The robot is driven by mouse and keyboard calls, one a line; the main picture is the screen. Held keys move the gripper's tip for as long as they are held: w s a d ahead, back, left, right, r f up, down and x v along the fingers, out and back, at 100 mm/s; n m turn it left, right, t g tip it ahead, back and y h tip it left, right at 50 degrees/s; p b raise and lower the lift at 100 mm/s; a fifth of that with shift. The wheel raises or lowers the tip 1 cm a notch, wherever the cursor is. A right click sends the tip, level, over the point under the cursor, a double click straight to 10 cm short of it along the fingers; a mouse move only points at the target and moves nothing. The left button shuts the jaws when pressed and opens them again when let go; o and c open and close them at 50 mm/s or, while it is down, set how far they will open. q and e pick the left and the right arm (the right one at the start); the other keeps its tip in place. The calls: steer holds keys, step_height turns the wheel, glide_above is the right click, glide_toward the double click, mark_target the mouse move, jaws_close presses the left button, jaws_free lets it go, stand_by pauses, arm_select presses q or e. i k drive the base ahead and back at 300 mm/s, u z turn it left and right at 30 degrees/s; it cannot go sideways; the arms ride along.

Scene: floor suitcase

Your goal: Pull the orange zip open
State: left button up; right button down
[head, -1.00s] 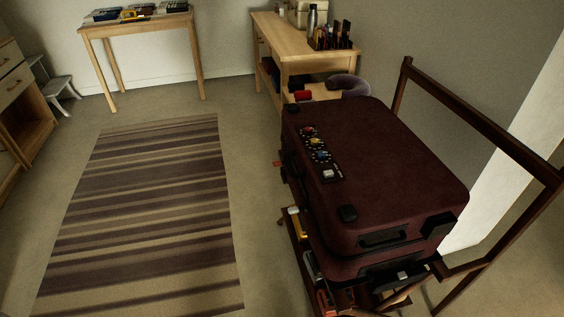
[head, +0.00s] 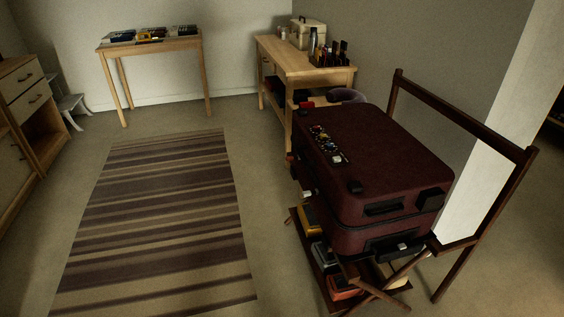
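A dark maroon suitcase (head: 385,150) lies flat and closed on a dark wooden luggage rack (head: 463,243), right of centre in the head view. Black corner guards and a black handle (head: 384,208) show on it. Small coloured pieces form a strip (head: 326,143) on its lid. I cannot make out an orange zip pull for sure; a tiny reddish spot shows at the suitcase's far left side. Neither of my grippers is in view.
Several boxes or tools, one yellow (head: 307,217), sit on the rack's lower shelf. A striped rug (head: 160,220) lies on open floor to the left. A desk (head: 300,65) and a side table (head: 150,46) stand behind. A wooden cabinet (head: 22,110) is at far left.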

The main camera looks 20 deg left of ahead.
mark_target(288, 159)
steer(key=u, duration=0.15)
steer(key=i, duration=1.25)
steer(key=z, duration=0.3)
